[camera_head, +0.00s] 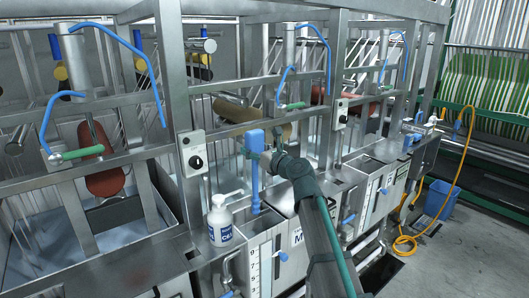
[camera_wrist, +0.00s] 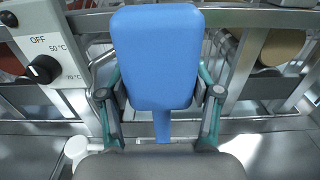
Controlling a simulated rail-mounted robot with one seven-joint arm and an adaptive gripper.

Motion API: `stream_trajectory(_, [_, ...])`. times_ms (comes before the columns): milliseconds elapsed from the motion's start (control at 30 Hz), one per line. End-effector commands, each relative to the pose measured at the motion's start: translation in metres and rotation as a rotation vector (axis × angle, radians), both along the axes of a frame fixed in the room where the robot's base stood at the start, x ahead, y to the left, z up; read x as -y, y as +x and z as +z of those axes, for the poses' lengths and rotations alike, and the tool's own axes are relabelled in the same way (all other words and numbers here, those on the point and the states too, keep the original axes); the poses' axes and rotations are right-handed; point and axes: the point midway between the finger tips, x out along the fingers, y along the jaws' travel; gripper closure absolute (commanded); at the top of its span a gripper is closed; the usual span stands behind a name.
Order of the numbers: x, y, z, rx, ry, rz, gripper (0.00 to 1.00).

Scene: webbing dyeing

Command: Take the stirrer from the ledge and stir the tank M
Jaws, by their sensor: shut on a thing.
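The blue stirrer (camera_head: 255,170) stands upright in the head view, its broad blue head (camera_wrist: 158,60) at the top and a narrower shaft below. Its lower end reaches the steel top by the tank marked M (camera_head: 297,238); I cannot tell whether it rests on the ledge or dips into an opening. My gripper (camera_head: 264,150) is shut on the stirrer near its head. In the wrist view my gripper's fingers (camera_wrist: 160,96) sit on either side of the blue head. My arm hides part of the tank's top and front in the head view.
A white bottle (camera_head: 219,220) stands left of the stirrer on the ledge. A control box with a black knob (camera_head: 192,155) also shows in the wrist view (camera_wrist: 40,68). Steel posts and rails surround the stirrer. An orange hose (camera_head: 405,240) lies on the floor at right.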

Motion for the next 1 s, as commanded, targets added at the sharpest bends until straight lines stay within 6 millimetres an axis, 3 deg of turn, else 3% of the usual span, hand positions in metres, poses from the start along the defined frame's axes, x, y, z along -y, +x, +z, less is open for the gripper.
stream_trajectory(1000, [0.001,0.000,-0.089,0.000,0.000,-0.005,0.77])
